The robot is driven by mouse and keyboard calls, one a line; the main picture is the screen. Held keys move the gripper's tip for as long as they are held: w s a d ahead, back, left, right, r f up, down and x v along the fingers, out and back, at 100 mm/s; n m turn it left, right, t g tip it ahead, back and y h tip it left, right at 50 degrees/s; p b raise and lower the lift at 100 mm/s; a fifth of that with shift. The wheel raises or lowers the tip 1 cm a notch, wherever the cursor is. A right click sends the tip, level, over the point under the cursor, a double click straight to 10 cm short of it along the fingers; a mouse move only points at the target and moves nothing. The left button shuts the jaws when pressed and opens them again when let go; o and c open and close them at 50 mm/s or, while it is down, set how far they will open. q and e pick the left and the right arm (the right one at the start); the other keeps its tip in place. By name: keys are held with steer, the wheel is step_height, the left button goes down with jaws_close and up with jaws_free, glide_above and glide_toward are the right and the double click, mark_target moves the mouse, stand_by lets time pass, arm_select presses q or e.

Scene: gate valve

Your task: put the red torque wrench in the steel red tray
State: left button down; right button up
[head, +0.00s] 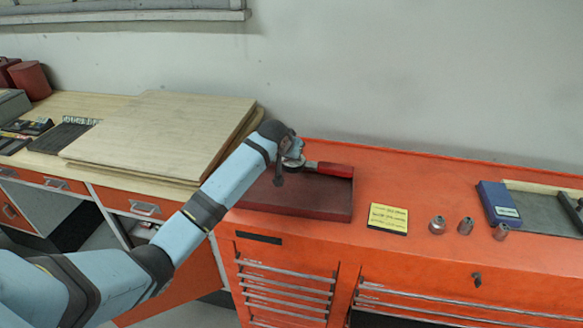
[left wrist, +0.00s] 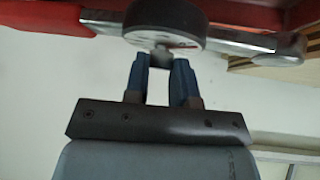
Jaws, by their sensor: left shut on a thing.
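The red torque wrench has a red handle (head: 335,170) that reaches to the right over the back of the dark red tray (head: 310,206). Its round steel dial is at my left gripper (head: 291,158). In the left wrist view the wrench's dial (left wrist: 165,30) and steel shaft show, with the red handle at left. My left gripper (left wrist: 161,65) is shut on the wrench at the dial. The wrench lies about level over the tray; I cannot tell whether it touches the tray floor. My arm hides the tray's left part. My right gripper is not in view.
The tray stands on an orange cabinet (head: 440,180). A yellow note pad (head: 388,218), several metal sockets (head: 466,226) and a blue box (head: 498,203) are to its right. Wooden boards (head: 165,135) lie to the left. The wall rises behind.

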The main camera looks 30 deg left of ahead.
mark_target(291, 169)
arm_select(q)
steer(key=shift+f+p, duration=0.3)
steer(key=shift+f, duration=2.7)
steer(key=c, duration=0.9)
jaws_free()
steer(key=shift+f, duration=0.1)
steer(key=shift+c, duration=0.2)
steer(key=shift+s, duration=0.1)
steer(key=b+v, duration=0.1)
steer(key=v, duration=1.1)
